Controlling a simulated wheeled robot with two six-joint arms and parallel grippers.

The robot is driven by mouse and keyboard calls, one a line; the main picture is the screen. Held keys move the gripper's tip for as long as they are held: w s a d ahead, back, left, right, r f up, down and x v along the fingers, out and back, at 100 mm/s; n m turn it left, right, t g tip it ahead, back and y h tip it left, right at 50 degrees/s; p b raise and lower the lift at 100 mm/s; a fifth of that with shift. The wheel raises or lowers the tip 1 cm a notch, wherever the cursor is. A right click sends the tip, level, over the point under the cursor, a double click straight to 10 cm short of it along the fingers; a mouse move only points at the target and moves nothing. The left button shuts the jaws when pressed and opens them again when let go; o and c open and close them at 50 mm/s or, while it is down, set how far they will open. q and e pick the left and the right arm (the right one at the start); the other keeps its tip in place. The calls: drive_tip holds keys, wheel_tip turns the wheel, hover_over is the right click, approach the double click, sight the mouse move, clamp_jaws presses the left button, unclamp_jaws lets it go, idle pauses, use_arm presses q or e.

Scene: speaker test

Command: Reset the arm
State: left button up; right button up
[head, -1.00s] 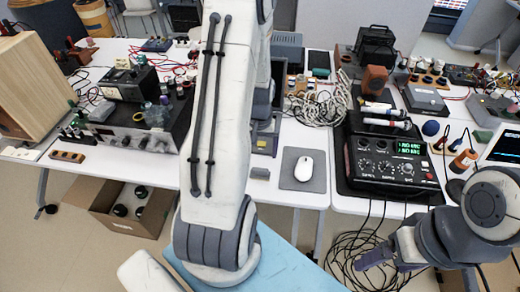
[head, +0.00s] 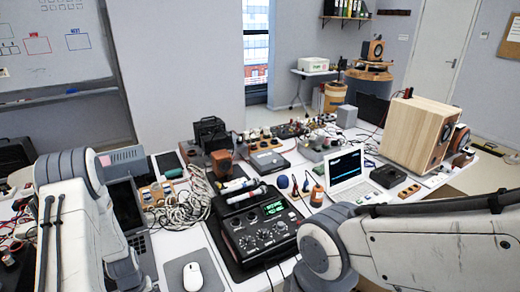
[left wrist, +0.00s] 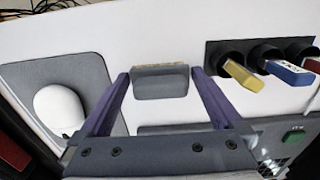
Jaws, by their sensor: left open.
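My left arm (head: 75,215) stands at the left of the head view, its gripper out of that picture. In the left wrist view my left gripper (left wrist: 160,75) is open, its two purple fingers pointing down towards the white table. A small grey block (left wrist: 160,83) lies in the gap between the fingers, with clear space on both sides. My right arm (head: 400,245) crosses the lower right of the head view; its gripper is not visible.
A white mouse (head: 193,277) on a grey pad (head: 178,266) lies beside a black mixer (head: 262,236). Coiled cables (head: 187,205), a white laptop (head: 347,166) and a wooden speaker box (head: 412,135) crowd the table. A black holder (left wrist: 225,52) with coloured pieces stands right of the left gripper.

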use_arm(q)
drive_tip(key=shift+r, duration=1.55)
